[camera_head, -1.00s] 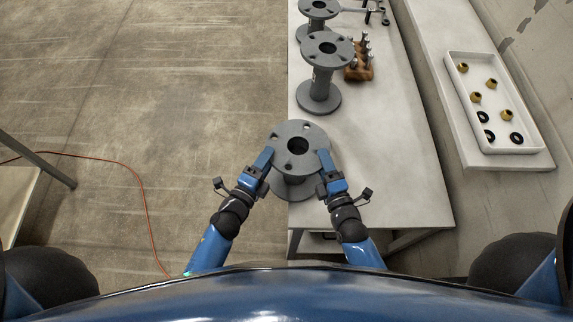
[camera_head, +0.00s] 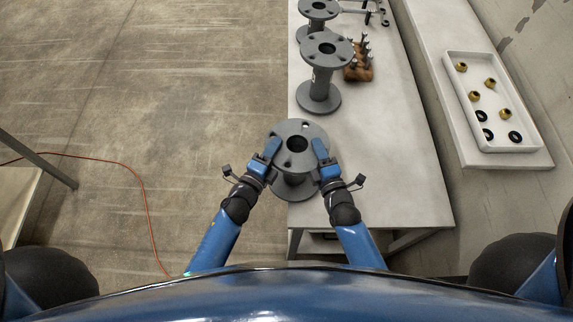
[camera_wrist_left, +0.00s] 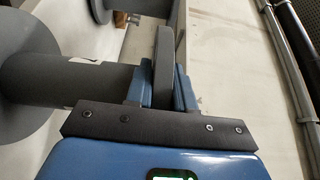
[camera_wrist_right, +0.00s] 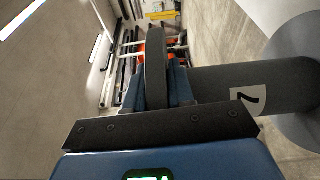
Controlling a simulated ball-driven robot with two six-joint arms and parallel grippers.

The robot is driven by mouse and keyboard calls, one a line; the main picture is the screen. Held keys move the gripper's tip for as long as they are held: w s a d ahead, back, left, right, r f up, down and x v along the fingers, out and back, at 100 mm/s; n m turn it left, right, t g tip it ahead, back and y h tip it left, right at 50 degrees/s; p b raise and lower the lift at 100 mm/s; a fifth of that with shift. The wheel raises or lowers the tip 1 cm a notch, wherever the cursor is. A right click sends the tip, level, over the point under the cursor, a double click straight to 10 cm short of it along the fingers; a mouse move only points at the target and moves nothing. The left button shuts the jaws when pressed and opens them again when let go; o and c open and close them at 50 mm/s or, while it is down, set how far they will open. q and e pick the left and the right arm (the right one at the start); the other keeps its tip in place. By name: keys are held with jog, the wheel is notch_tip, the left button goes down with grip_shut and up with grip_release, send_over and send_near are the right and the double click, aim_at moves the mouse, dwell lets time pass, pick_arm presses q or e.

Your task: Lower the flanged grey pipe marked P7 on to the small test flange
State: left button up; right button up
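The grey flanged pipe (camera_head: 297,126) stands upright near the front left of the table, its round upper flange towards me. My left gripper (camera_head: 270,152) is shut on the left edge of that flange, and my right gripper (camera_head: 322,152) on the right edge. In the left wrist view the flange rim (camera_wrist_left: 163,60) sits between the blue fingers. In the right wrist view the rim (camera_wrist_right: 155,65) sits likewise, and a white label with a 7 (camera_wrist_right: 248,101) shows on the pipe body. The small test flange is not visible; whatever lies under the pipe's lower flange is hidden.
Another grey flanged pipe (camera_head: 318,80) stands further back on the table (camera_head: 395,180), with one more behind it. A brown block with upright bolts (camera_head: 358,74) is beside it. A white tray (camera_head: 456,95) of brass and black rings lies right. Table's right side is clear.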

pick_arm(q)
jog(key=shift+w+r, duration=0.1)
jog(key=shift+c, duration=1.1)
pick_arm(e)
jog(key=shift+r, duration=0.15)
jog(key=shift+c, duration=1.1)
pick_arm(q)
grip_shut()
pick_arm(e)
jog(key=shift+w, duration=0.15)
grip_shut()
pick_arm(q)
jog(key=shift+r, duration=0.3)
pick_arm(e)
jog(key=shift+r, duration=0.35)
